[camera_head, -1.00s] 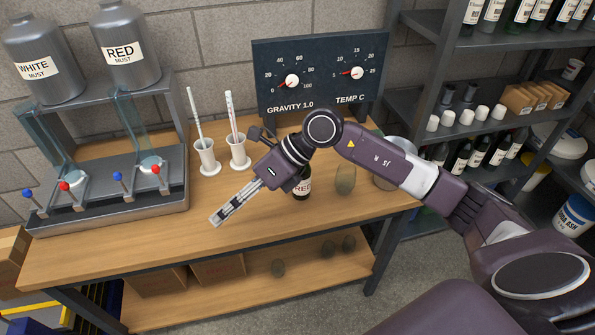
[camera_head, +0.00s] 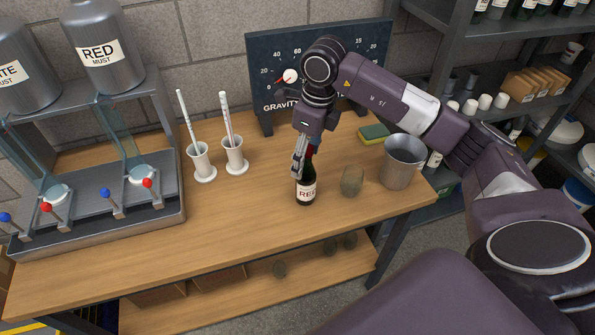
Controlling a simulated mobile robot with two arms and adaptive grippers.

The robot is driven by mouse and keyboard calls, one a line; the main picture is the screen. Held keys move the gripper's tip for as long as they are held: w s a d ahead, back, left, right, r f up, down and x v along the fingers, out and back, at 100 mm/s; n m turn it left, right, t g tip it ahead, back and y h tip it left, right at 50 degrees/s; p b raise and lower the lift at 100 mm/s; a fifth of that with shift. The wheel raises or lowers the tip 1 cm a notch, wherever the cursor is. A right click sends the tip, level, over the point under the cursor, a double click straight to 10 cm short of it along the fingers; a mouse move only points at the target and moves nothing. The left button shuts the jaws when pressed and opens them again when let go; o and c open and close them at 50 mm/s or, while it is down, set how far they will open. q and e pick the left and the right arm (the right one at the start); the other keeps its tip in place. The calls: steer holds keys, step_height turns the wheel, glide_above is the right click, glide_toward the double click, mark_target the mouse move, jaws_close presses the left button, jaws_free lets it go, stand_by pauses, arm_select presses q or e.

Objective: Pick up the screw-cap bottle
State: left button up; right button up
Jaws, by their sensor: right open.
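A dark bottle (camera_head: 307,194) with a white label reading "RE" stands upright on the wooden table, near its front edge. Its neck and cap are largely hidden behind my gripper; a bit of dark red shows near its top. My right gripper (camera_head: 297,173) points down at the bottle's upper left side, with its fingers seen nearly edge-on. It is open, and I cannot tell whether it touches the bottle. My left gripper is not in view.
A greenish stone-like object (camera_head: 352,181) stands just right of the bottle, and a metal pot (camera_head: 402,163) beyond it. A yellow-green sponge (camera_head: 374,134) lies behind. Two white cylinder stands (camera_head: 236,157) are left. The gauge board (camera_head: 262,62) stands behind my arm.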

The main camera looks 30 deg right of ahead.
mark_target(305, 165)
step_height(305, 165, down, 3)
steer(key=shift+w+f+p, duration=0.1)
steer(key=shift+w+p, duration=0.05)
steer(key=shift+p, duration=0.55)
steer(key=f, duration=0.1)
steer(key=f+p, duration=0.1)
steer(key=f, duration=0.1)
steer(key=shift+w+f, duration=0.25)
steer(key=shift+f, duration=0.05)
steer(key=shift+f+p, duration=0.3)
steer(key=shift+f, duration=0.05)
steer(key=shift+c, duration=0.2)
steer(key=c, duration=0.5)
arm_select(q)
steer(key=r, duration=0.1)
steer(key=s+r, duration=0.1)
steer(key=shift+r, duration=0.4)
arm_select(e)
steer(key=shift+w, duration=0.1)
steer(key=c, duration=1.1)
